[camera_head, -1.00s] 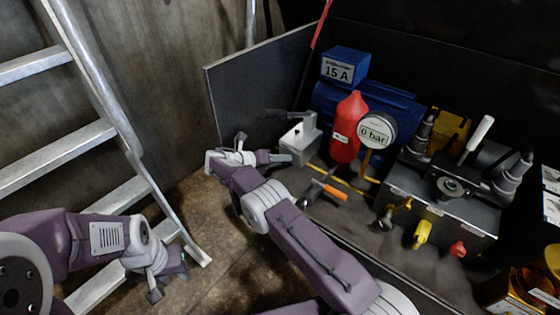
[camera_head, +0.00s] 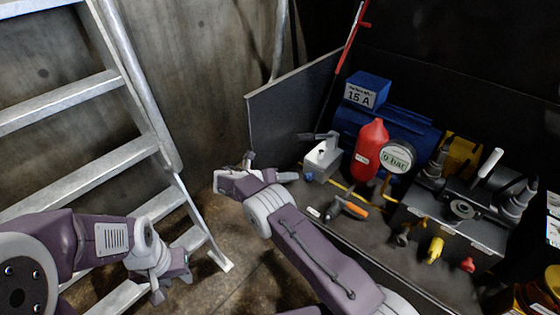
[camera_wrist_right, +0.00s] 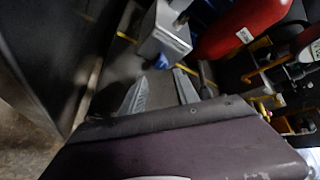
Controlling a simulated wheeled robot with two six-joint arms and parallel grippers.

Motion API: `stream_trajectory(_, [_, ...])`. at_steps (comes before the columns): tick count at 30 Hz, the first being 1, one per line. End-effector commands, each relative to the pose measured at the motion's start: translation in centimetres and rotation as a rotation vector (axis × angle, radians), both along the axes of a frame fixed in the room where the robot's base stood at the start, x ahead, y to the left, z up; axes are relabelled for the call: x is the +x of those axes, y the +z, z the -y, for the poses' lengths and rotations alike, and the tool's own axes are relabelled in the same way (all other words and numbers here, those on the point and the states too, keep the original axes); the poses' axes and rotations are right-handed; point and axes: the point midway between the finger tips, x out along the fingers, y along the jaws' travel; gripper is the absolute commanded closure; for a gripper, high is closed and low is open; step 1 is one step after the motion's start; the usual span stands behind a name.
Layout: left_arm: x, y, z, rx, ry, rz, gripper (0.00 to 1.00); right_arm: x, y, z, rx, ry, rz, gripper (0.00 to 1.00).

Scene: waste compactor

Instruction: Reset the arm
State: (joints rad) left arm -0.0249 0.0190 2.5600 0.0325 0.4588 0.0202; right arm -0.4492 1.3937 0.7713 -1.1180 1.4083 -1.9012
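My right arm reaches up from the bottom of the head view. Its gripper (camera_head: 270,168) is open and empty, left of the grey lever box (camera_head: 322,160) and apart from it. In the right wrist view its two fingers (camera_wrist_right: 161,92) stand apart with nothing between them. The lever box (camera_wrist_right: 160,38) is just beyond the fingertips there. My left gripper (camera_head: 172,287) is at the lower left, pointing down beside the ladder. Its fingers look apart and empty.
A metal ladder (camera_head: 128,85) stands close to my left arm. A dark upright panel (camera_head: 292,112) is behind my right gripper. The bench holds a red bottle (camera_head: 370,150), a 0 bar gauge (camera_head: 396,156), a blue motor (camera_head: 410,130) and an orange-handled tool (camera_head: 352,210).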

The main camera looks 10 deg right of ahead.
Motion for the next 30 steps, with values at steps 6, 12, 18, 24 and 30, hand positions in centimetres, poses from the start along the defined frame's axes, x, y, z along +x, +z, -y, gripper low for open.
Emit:
stream_trajectory(6, [0.0,0.0,0.0,0.000,0.000,0.000,0.64,-0.2,0.2,0.3,0.035,-0.026,0.020,0.63])
stream_trajectory(12, [0.0,0.0,0.0,0.000,0.000,0.000,0.64,-5.1,1.2,2.4,0.432,-0.412,0.275,0.63])
stream_trajectory(18, [0.0,0.0,0.0,0.000,0.000,0.000,0.64,-15.7,3.3,2.6,0.814,-1.169,0.686,0.63])
stream_trajectory(24, [0.0,0.0,0.0,0.000,0.000,0.000,0.64,-24.1,4.9,1.5,0.920,-1.852,1.045,0.63])
stream_trajectory(30, [0.0,0.0,0.0,0.000,0.000,0.000,0.64,-30.6,5.4,1.0,0.858,-2.438,1.364,0.63])
